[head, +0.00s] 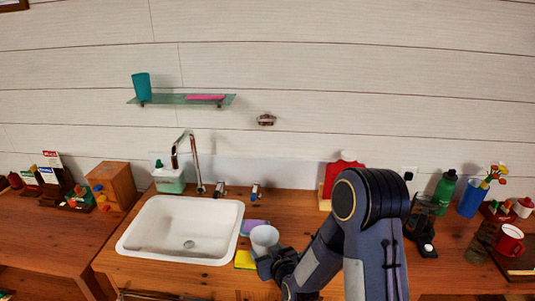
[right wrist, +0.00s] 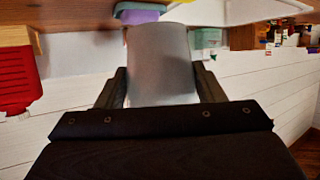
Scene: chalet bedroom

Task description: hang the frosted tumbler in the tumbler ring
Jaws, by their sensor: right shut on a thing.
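The frosted tumbler (head: 264,237) is pale grey-white and stands roughly upright just right of the sink, at the counter. My right gripper (head: 268,258) is shut on it from the front. In the right wrist view the tumbler (right wrist: 160,62) sits between the two dark fingers. Whether its base touches the counter cannot be told. The tumbler ring (head: 266,120) is a small metal fitting on the white plank wall, above and behind the tumbler, right of the glass shelf. My left gripper is out of view.
A white sink (head: 182,228) with a tall faucet (head: 195,160) lies left of the tumbler. A purple block (head: 254,226) and yellow sponge (head: 245,260) are close by. The glass shelf (head: 170,100) holds a teal cup (head: 141,86). A red object (head: 343,175) stands behind my arm.

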